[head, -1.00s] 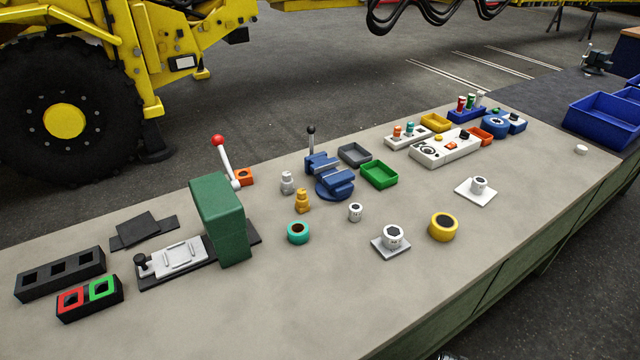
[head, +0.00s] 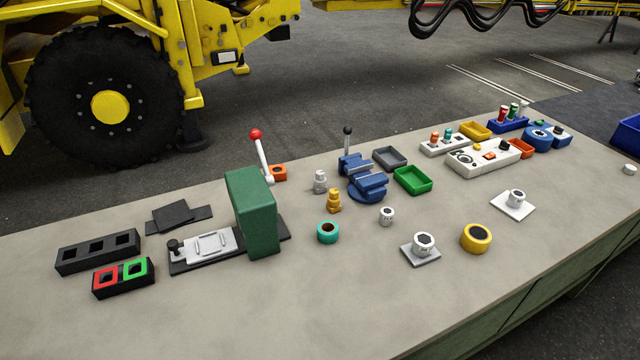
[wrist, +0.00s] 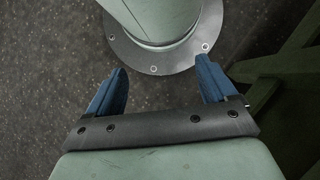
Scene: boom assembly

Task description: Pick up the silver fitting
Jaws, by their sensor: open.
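The silver fitting (head: 320,181) stands upright on the bench, a small stepped piece. It is behind the brass-coloured fitting (head: 334,201) and to the left of the blue vise (head: 364,180). My gripper (wrist: 162,78) shows only in the wrist view, with its two blue fingers spread apart and nothing between them. The wrist view shows dark floor and a round flange of my own body, not the fitting. The gripper is not in the head view, so its distance from the fitting cannot be told.
A green press (head: 252,213) with a red-knobbed lever stands left of the fitting. A teal ring (head: 328,233), a small white cylinder (head: 387,216) and a yellow ring (head: 476,237) lie nearer the front. Green (head: 413,180) and grey (head: 389,158) trays are to the right. The front bench surface is clear.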

